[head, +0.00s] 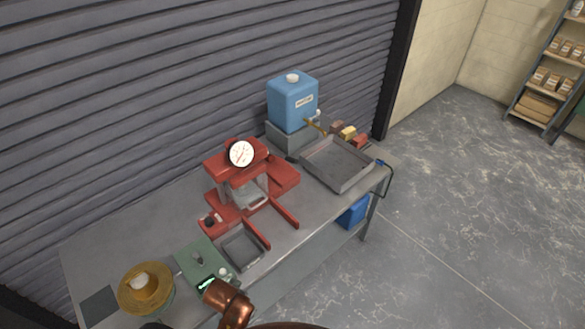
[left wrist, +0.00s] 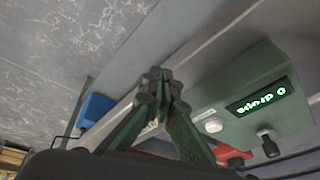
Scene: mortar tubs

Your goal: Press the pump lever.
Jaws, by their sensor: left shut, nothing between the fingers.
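My left gripper (left wrist: 160,78) shows in the left wrist view with its green fingers together and nothing between them. It is in front of a green box with a lit display, apart from it as far as I can tell. The red press (head: 240,180) with a round white gauge (head: 241,153) stands mid-bench in the head view. Two red bars reach from it toward the front edge. I cannot tell for sure which part is the pump lever. A copper-coloured link of my arm covers the bench's front edge. My right gripper is not in view.
The green box (head: 198,258) has a white knob (left wrist: 213,126) and a black switch (left wrist: 268,146). A small dark tray (head: 243,249), a large grey tray (head: 338,163) and a blue container (head: 292,99) are also on the bench.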

